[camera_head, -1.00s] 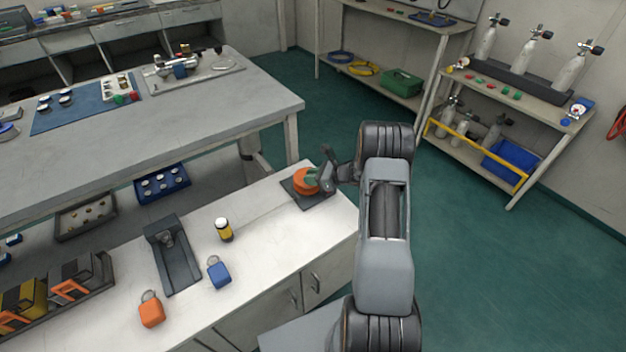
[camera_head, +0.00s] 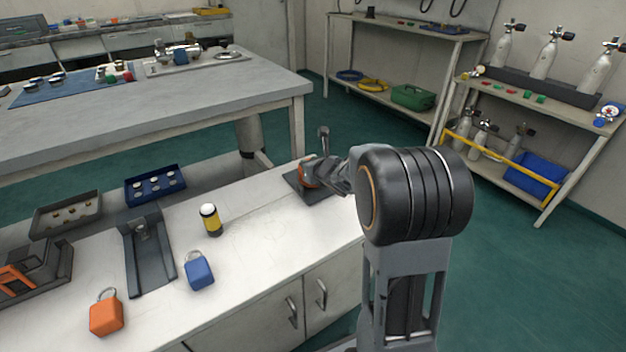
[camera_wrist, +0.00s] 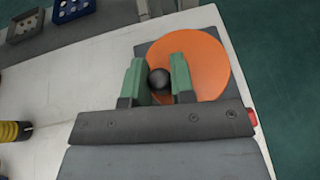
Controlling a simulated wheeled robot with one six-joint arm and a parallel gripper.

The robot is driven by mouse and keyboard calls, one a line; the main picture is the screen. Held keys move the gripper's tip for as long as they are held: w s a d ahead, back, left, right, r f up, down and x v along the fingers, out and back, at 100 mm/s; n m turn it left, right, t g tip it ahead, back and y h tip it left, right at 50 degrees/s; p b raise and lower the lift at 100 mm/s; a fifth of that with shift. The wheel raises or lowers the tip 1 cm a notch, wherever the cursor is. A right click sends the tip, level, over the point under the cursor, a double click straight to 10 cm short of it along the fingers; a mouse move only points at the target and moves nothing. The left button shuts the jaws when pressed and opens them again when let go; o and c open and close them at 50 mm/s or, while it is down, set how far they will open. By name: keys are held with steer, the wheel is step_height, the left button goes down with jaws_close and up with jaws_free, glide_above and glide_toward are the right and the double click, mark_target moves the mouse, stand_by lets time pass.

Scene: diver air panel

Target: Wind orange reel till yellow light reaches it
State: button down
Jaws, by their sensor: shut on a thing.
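The orange reel (camera_head: 306,176) is a flat disc on a dark square base (camera_head: 318,196) near the far right end of the white counter. The orange disc fills the upper middle of the wrist view (camera_wrist: 208,62), with a small black knob (camera_wrist: 158,77) standing on it. My gripper (camera_wrist: 159,80) has its two green fingers on either side of this knob, shut on it. In the head view my wrist hides much of the reel. A yellow-and-black cylinder with a white top (camera_head: 211,222) stands upright on the counter, apart from the reel. No lit yellow light is clear.
A blue padlock (camera_head: 199,272), an orange padlock (camera_head: 106,316) and a dark tray-like stand (camera_head: 150,262) are on the counter, left of the reel. A grey workbench (camera_head: 200,105) stands behind. The counter between cylinder and reel is clear.

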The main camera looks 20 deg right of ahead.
steer(key=shift+w+a+f+m+h+b, duration=0.1)
steer(key=shift+a+f+m+h+b, duration=0.2)
steer(key=shift+b, duration=0.45)
steer(key=shift+d+r+h+b, duration=0.15)
steer(key=shift+r+h+b, duration=0.15)
steer(key=shift+r+b, duration=0.15)
steer(key=c, duration=1)
jaws_free()
steer(key=shift+f, duration=0.1)
steer(key=p+v, duration=0.4)
steer(key=v, duration=0.9)
steer(key=shift+s, duration=0.35)
